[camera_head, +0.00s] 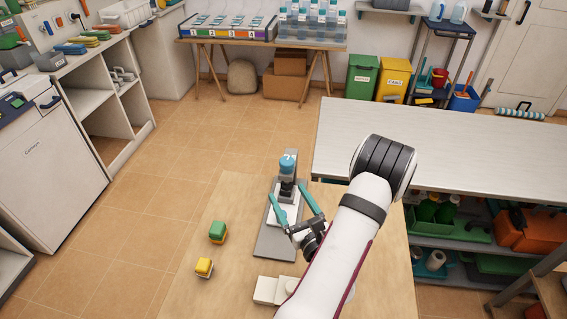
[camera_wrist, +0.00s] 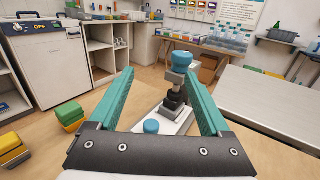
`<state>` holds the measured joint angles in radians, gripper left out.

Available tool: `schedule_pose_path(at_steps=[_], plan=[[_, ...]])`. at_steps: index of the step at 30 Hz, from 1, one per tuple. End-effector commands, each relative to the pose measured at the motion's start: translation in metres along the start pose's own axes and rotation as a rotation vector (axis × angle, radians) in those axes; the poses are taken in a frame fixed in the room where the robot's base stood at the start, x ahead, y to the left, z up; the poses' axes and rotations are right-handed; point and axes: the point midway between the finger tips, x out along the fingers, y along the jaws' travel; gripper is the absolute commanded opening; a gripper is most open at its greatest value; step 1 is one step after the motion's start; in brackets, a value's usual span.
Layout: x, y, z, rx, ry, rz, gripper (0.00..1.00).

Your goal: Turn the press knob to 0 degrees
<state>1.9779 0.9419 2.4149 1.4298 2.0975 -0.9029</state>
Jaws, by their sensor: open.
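The press (camera_head: 263,244) stands on the wooden table, with a grey base plate, a white block and a dark column. A blue knob-like top (camera_head: 288,164) caps the column; it also shows in the wrist view (camera_wrist: 184,59). Its angle cannot be read. A second blue round piece (camera_wrist: 151,127) sits low on the white part, between my fingers in the wrist view. My gripper (camera_head: 287,190) is open and empty, with its teal fingers spread either side of the column in the head view. The blue top is beyond the fingertips in the wrist view (camera_wrist: 159,71).
A pale white object (camera_head: 268,289) lies near the front of the table. A long grey worktop (camera_head: 450,150) borders the right side. The table's left part is mostly clear.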

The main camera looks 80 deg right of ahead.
Motion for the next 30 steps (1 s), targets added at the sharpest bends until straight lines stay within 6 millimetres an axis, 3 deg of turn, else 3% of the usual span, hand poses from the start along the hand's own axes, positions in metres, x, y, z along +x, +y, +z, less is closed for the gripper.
schedule_pose_path(at_steps=[2, 5, 15, 21, 30], plan=[[-0.005, -0.023, -0.002, 0.007, 0.007, -0.101, 0.81], [0.003, -0.031, -0.003, 0.005, 0.009, -0.129, 0.81], [0.094, -0.039, -0.003, 0.003, 0.007, -0.119, 0.81], [0.132, -0.044, -0.004, 0.005, 0.009, -0.120, 0.81], [0.150, -0.047, -0.004, 0.006, 0.010, -0.122, 0.81]])
